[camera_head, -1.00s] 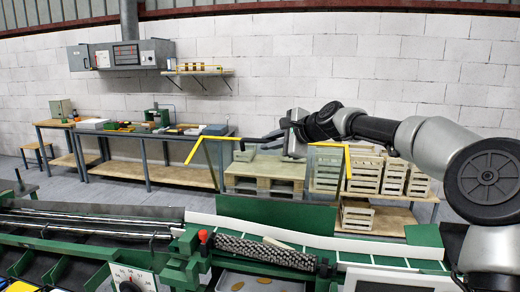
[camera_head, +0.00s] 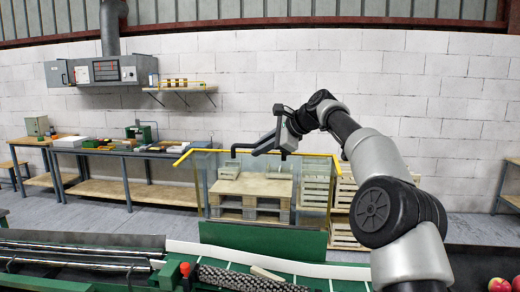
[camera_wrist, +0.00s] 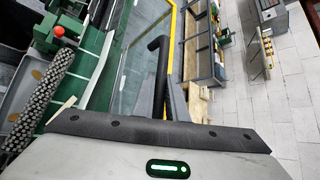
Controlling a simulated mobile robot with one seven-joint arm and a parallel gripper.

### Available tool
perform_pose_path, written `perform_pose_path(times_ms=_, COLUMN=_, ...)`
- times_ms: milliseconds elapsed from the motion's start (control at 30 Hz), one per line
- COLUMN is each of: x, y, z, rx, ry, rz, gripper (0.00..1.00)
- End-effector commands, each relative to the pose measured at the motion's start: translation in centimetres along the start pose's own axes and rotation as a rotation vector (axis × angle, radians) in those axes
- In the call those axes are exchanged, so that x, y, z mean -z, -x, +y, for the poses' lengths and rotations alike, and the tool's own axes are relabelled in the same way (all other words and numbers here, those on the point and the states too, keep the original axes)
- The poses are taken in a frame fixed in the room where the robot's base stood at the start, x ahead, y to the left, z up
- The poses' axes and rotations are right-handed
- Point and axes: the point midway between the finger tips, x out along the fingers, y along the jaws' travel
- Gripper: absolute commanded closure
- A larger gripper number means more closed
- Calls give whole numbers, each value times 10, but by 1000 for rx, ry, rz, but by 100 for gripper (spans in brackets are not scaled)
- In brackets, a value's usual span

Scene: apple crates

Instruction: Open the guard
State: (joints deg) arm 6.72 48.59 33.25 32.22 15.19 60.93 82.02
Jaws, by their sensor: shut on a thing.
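The guard (camera_head: 312,197) is a clear panel with a yellow edge bar (camera_head: 318,154) along its top and short bent yellow ends. It stands upright behind the green machine. A black bent handle (camera_head: 233,151) rises from the top bar. My gripper (camera_head: 264,146) is at the top bar, shut on this handle. In the wrist view the handle (camera_wrist: 160,75) runs beside the yellow edge (camera_wrist: 171,50) to my gripper's dark front edge (camera_wrist: 160,130). The fingertips' exact contact is hidden.
The green machine with rollers (camera_head: 80,252), a red knob (camera_head: 185,268) and a brush roller (camera_head: 240,279) lies in front. A pallet stack (camera_head: 250,190) and crates (camera_head: 345,190) stand behind the guard. A workbench (camera_head: 125,152) is at the left, apples (camera_head: 500,285) at lower right.

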Motion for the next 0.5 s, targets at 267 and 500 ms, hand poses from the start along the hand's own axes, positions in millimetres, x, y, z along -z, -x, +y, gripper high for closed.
perform_pose_path(times_ms=267, x=2, y=1, z=0, rx=0, ry=-3, rz=6, gripper=100)
perform_pose_path(times_ms=500, x=2, y=1, z=0, rx=0, ry=-2, rz=5, gripper=69)
